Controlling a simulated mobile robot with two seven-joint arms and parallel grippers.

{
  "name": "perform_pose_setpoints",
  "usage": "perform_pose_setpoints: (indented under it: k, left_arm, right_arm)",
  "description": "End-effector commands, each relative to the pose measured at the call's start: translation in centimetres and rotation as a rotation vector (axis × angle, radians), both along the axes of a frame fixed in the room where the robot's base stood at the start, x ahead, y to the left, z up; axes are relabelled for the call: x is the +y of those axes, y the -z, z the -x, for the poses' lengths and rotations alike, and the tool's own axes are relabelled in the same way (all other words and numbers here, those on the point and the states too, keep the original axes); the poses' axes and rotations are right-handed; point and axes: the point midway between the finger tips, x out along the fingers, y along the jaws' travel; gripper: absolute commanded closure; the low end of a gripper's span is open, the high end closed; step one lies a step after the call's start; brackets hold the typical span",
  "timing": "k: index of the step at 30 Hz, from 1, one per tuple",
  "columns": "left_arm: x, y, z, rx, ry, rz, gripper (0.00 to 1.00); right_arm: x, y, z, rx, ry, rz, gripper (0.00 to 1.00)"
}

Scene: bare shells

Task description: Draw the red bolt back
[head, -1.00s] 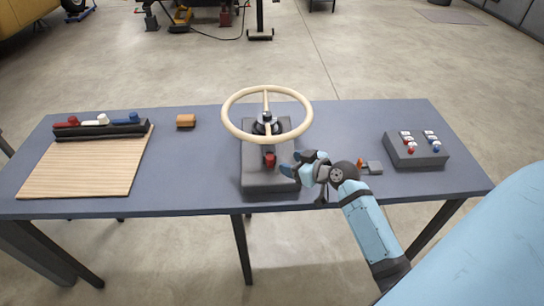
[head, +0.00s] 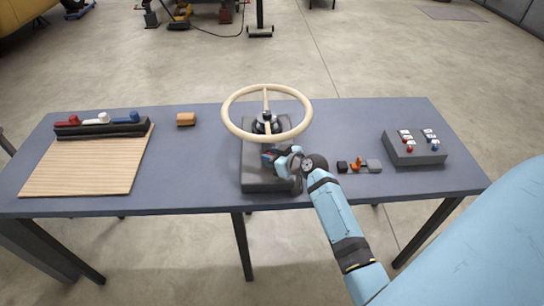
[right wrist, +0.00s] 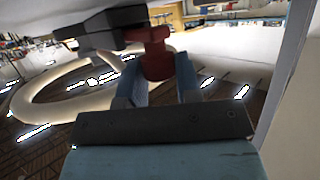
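The red bolt (right wrist: 155,55) shows in the right wrist view as a red T-shaped knob between the two fingers of my right gripper (right wrist: 167,85). The fingers stand wide apart around it; I cannot tell whether either one touches it. In the head view my right gripper (head: 278,160) is at the front of the dark base (head: 262,183) under the cream steering wheel (head: 231,124), and it hides most of the bolt. My left gripper is not in view.
An orange-handled part (head: 358,164) lies right of my gripper. A switch box (head: 415,155) stands at the table's right. A slatted board (head: 85,170), a black rack (head: 100,131) with coloured handles and a small tan block (head: 186,119) are at the left.

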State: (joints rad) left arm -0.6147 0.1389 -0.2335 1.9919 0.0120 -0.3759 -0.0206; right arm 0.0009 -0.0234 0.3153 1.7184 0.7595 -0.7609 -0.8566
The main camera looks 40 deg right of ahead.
Motion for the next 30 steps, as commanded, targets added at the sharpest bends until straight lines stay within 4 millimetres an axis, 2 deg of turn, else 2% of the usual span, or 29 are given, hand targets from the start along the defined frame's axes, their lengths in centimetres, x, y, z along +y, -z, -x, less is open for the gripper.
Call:
perform_pose_setpoints:
  k: [1,3,8,16,23,24,27,30]
  left_arm:
    - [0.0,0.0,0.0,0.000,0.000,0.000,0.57]
    - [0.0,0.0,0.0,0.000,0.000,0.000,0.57]
    - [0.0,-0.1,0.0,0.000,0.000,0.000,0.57]
    - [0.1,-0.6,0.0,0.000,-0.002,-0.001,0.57]
    - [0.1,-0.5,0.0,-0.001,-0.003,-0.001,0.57]
    - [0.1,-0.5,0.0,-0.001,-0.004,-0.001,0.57]
    - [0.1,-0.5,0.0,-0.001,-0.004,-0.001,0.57]
    - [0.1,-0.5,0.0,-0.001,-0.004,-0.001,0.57]
  right_arm:
    - [0.0,0.0,0.0,0.000,0.000,0.000,0.85]
    - [0.0,0.0,0.0,0.000,0.000,0.000,1.00]
    - [0.1,0.0,0.3,0.001,0.000,0.000,1.00]
    - [1.6,0.1,2.8,0.003,-0.001,0.001,1.00]
    - [1.8,0.2,2.9,0.005,-0.003,-0.003,1.00]
    - [1.8,0.2,2.9,0.005,-0.003,-0.003,0.67]
    - [1.8,0.2,2.9,0.004,-0.002,-0.003,0.44]
    - [1.8,0.1,2.8,0.003,-0.001,-0.002,0.44]
